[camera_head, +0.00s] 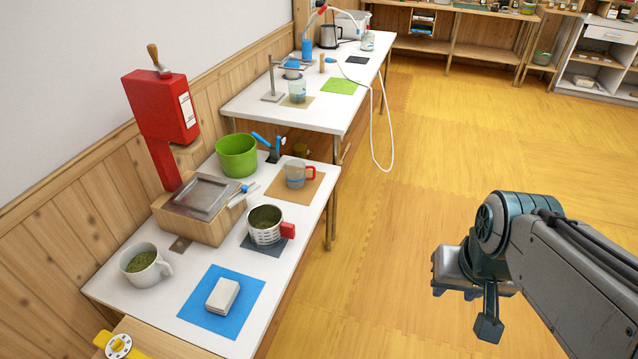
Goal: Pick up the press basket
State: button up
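The press basket (265,226) looks to be the pale, perforated round cup with a red block handle (287,230) on its right side. It stands upright on a dark grey mat on the near white table and holds dark green stuff. My gripper (475,306) hangs over the open floor to the right, well apart from the table and the basket. One dark finger shows pointing down; the other is not clear from this angle, so its opening is uncertain. I see nothing held in it.
Around the basket stand a red press (163,120) on a wooden block, a green pot (237,156), a measuring jug (296,175), a white mug (144,263) and a white block (222,295) on a blue mat (245,313). Wooden floor (350,250) right of the table is clear.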

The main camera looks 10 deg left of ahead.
aim_at(272, 228)
jog(key=u, duration=0.05)
jog(key=i, duration=0.8)
jog(key=u, duration=0.9)
jog(key=i, duration=0.55)
jog(key=u, duration=0.55)
